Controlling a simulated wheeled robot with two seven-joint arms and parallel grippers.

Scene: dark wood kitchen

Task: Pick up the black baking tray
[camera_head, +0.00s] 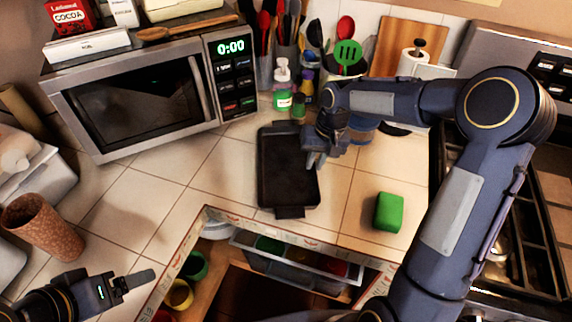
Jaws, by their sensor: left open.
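The black baking tray (285,178) lies flat on the tiled counter, in front of the microwave's right end. Its long sides run away from me, and one handle tab points toward the counter's front edge. My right gripper (315,162) points down at the tray's right edge and overlaps it in the picture. I cannot tell whether its fingers are apart, or whether they touch the tray. My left gripper (138,285) is open and empty at the lower left, far from the tray.
A microwave (140,95) stands behind left. A green soap bottle (282,88) and utensils stand behind the tray. A green sponge (389,212) lies to its right. An open drawer (300,262) is below the counter's front edge.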

